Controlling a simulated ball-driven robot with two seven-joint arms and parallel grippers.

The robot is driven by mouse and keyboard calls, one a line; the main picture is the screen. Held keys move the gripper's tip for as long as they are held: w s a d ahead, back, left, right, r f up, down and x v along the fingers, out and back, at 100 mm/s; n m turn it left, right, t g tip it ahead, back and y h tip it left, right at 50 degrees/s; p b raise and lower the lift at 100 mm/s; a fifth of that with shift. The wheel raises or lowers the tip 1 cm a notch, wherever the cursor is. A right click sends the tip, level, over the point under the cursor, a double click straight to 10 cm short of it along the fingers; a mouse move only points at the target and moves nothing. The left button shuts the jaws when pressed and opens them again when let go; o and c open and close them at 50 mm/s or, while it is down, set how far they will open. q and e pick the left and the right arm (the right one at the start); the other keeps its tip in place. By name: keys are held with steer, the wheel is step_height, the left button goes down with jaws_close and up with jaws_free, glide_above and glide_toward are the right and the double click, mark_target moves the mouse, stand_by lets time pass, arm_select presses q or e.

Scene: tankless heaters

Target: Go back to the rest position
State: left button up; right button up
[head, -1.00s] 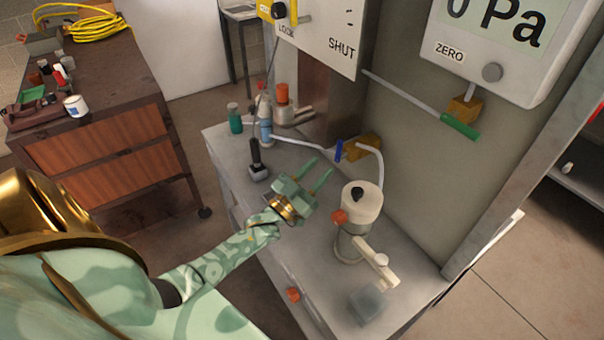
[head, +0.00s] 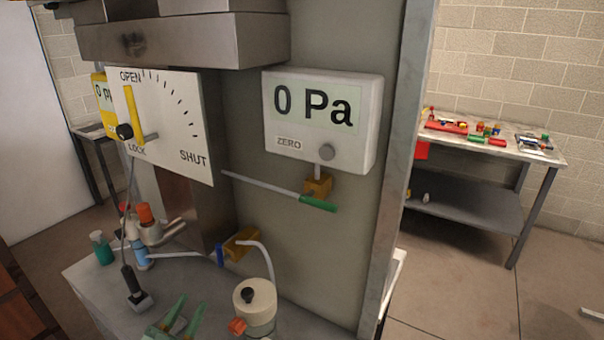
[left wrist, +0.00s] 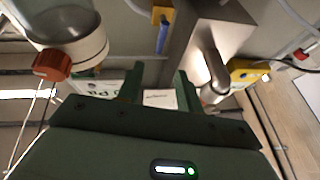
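My left gripper (head: 178,318) shows at the bottom edge of the head view, above the grey bench top. Its two green fingers are spread apart with nothing between them. In the left wrist view the fingers (left wrist: 158,90) also stand apart and empty. A cream canister with an orange knob (head: 254,305) stands just right of the gripper in the head view; it shows at the upper left of the left wrist view (left wrist: 66,30). My right gripper is in neither view.
The bench (head: 85,275) holds a teal bottle (head: 102,248), a black-handled tool (head: 133,285) and an orange-capped fitting (head: 150,225). Above are an OPEN/SHUT dial plate (head: 170,120) and a gauge reading 0 Pa (head: 350,145).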

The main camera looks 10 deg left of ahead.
arm_select(q)
steer(key=s+d+f+m+g+y, duration=0.3)
steer(key=s+d+f+g+y, duration=0.15)
steer(key=d+g, duration=0.3)
steer(key=s+a+r+m+g+y, duration=0.1)
steer(key=s+a+r+g+y, duration=0.1)
steer(key=s+g, duration=0.35)
steer(key=s+a+r+g+y, duration=0.2)
steer(key=s, duration=0.7)
steer(key=s+d+f+g+h+b, duration=0.1)
steer(key=s+d+f+g+h, duration=0.15)
steer(key=f, duration=1.25)
steer(key=s+d+f+g+h, duration=0.1)
steer(key=s+d+f, duration=0.2)
steer(key=f, duration=1.2)
steer(key=s+f+n+g, duration=0.1)
steer(key=s+f, duration=0.5)
steer(key=s, duration=0.3)
steer(key=s+f+n+g+h, duration=0.1)
steer(key=s+f+n, duration=0.1)
steer(key=s+f, duration=0.5)
steer(key=shift+s+a+f+g+b, duration=0.35)
steer(key=shift+s+a+b, duration=0.1)
steer(key=shift+s, duration=0.5)
